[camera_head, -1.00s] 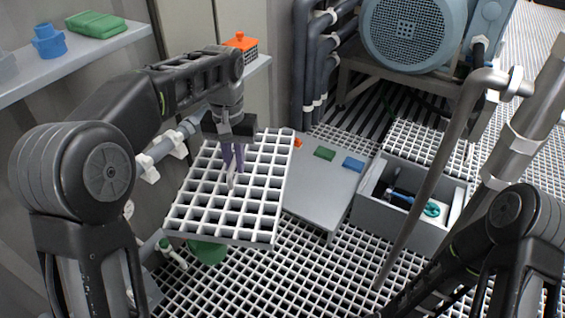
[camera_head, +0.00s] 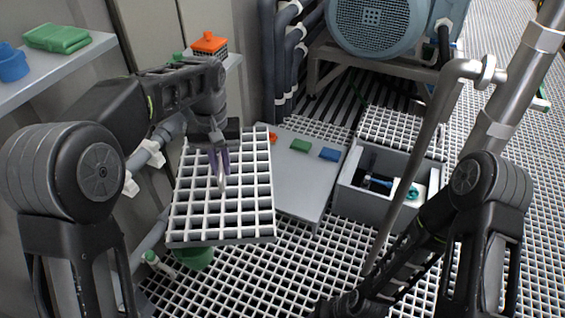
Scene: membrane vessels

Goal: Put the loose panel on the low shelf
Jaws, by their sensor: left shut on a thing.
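The loose panel, a white square grating (camera_head: 247,207) with a grey edge, is held above the floor left of centre. My left gripper (camera_head: 219,183) points down and is shut on one of its bars. The panel is slightly tilted towards me. A low grey shelf (camera_head: 298,188) lies just right of and behind the panel, and the panel hides its left part. Orange, green (camera_head: 301,146) and blue (camera_head: 329,154) pieces sit along its far side. My right arm reaches in at the lower right; its gripper is at the bottom edge and not clearly visible.
A grey bin (camera_head: 367,199) with tools stands right of the low shelf, with another grating (camera_head: 401,128) behind it. A bent grey pipe (camera_head: 413,155) rises in front of the bin. A green object (camera_head: 195,258) is below the panel. A wall shelf (camera_head: 75,62) is at upper left.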

